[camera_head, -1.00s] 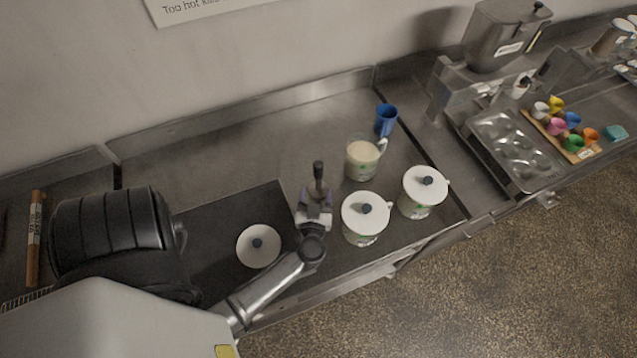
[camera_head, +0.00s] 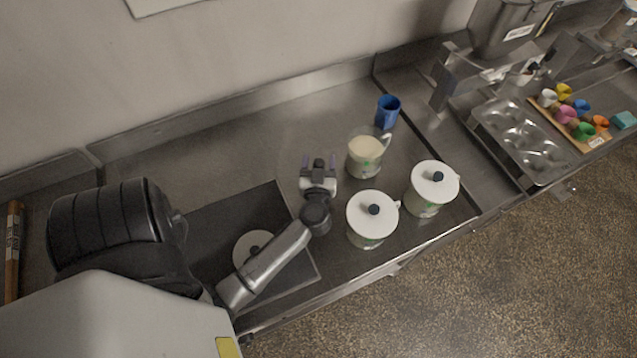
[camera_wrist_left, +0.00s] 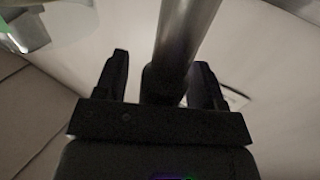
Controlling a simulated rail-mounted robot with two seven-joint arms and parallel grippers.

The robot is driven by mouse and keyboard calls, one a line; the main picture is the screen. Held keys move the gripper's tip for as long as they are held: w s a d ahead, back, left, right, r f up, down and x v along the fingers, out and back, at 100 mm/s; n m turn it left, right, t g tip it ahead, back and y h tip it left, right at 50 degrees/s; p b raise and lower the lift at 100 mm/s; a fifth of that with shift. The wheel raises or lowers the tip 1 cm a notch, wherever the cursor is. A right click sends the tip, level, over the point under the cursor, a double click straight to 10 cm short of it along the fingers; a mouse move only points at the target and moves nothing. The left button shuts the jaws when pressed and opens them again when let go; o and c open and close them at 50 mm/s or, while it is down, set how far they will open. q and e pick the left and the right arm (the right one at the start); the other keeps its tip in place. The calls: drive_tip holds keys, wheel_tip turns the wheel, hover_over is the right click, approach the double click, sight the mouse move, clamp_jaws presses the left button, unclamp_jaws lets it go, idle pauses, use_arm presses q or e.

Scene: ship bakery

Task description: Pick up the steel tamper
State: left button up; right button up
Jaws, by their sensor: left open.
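The steel tamper (camera_head: 319,163) stands on the steel counter; in the head view only its dark upper end shows clearly, and my gripper hides the rest. My left gripper (camera_head: 319,170) is open, with a finger on either side of the tamper's dark end. In the left wrist view the tamper shows as a bright steel shaft (camera_wrist_left: 187,35) with a dark part between the two fingers of my left gripper (camera_wrist_left: 163,70). I cannot tell whether either finger touches it. My right gripper is not in view.
A glass jug (camera_head: 366,151) with pale contents and a blue cup (camera_head: 388,112) stand behind right. Two white-lidded pots (camera_head: 372,214) (camera_head: 432,186) stand close on the right. A white lid (camera_head: 243,245) is partly hidden by my arm, over a dark mat (camera_head: 215,232). The counter's back left (camera_head: 220,150) is clear.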

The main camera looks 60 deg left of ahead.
use_arm(q)
drive_tip(key=c, duration=1)
